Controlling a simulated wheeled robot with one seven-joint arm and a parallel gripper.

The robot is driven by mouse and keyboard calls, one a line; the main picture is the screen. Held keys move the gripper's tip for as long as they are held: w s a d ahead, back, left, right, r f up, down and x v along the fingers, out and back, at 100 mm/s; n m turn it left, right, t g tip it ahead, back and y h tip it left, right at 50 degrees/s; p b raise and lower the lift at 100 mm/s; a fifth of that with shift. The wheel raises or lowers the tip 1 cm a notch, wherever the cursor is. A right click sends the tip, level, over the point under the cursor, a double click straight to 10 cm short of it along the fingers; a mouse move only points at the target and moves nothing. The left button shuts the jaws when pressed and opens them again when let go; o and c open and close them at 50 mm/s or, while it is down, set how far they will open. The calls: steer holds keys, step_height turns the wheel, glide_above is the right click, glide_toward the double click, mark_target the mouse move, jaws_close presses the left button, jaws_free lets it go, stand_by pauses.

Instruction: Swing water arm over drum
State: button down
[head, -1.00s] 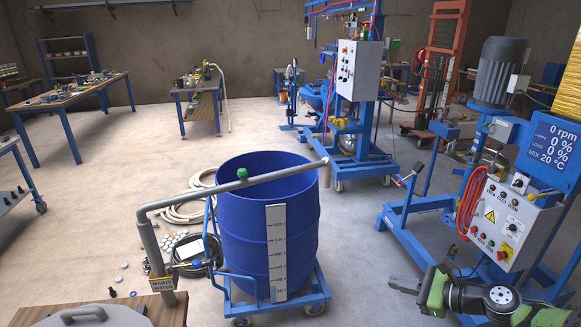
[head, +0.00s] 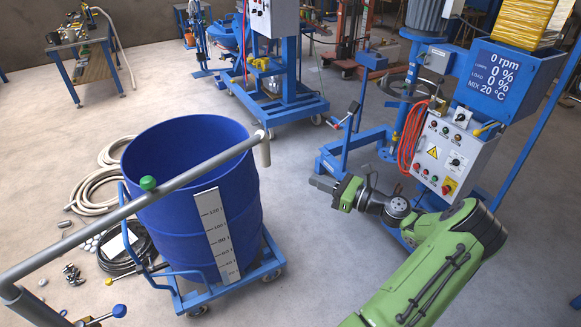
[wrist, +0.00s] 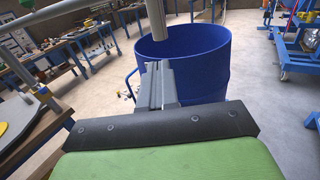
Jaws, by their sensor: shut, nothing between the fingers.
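The blue drum (head: 175,215) stands on a wheeled blue frame. The grey water arm (head: 205,165), with a green knob (head: 148,183), crosses the drum's mouth in the head view. Its downturned spout (head: 265,152) appears just outside the right rim. My gripper (head: 318,184) is shut and empty, to the right of the drum and spout. In the wrist view, my gripper's grey fingers (wrist: 157,84) point toward the spout (wrist: 157,35), with the drum (wrist: 205,55) behind it. I cannot tell whether the fingers touch the spout.
The mixer's control box (head: 447,155) and blue frame stand right of my gripper. Hoses (head: 92,185) and small parts lie on the floor left of the drum. A wooden table (wrist: 40,135) shows at left in the wrist view. Floor between drum and mixer is clear.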

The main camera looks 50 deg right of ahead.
mark_target(270, 162)
steer(key=x, duration=1.2)
steer(key=shift+w+a, duration=0.1)
steer(key=shift+w, duration=0.3)
steer(key=shift+r, duration=0.15)
